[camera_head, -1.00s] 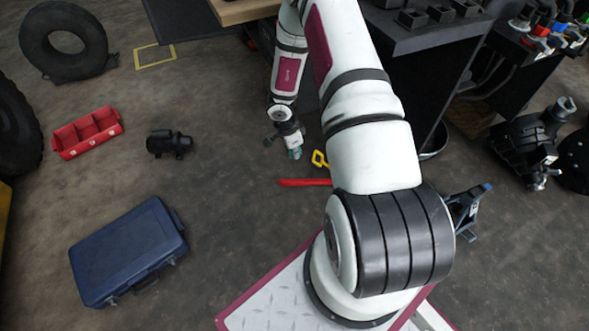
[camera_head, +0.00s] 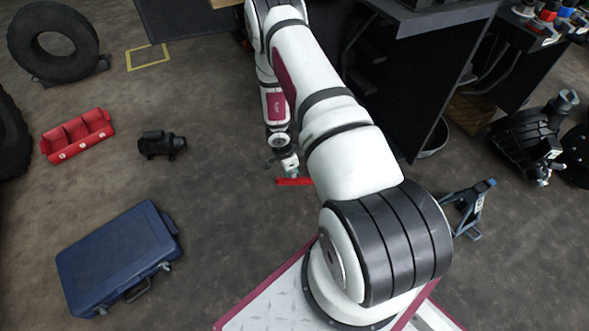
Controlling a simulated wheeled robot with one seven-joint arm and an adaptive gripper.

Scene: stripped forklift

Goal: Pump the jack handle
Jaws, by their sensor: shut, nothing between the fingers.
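The red bar (camera_head: 293,182), which looks like the jack handle, shows low over the floor near the middle of the view. Its right part is hidden behind my arm, and the jack body cannot be made out. My gripper (camera_head: 292,174) is shut and empty, pointing down just above the left part of the red bar. I cannot tell whether the fingertips touch the bar.
A blue case (camera_head: 118,258) lies at the lower left. A red tray (camera_head: 77,137) and a black motor-like part (camera_head: 161,144) lie on the left. A blue stand (camera_head: 468,207) is right of my arm. The floor between is clear.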

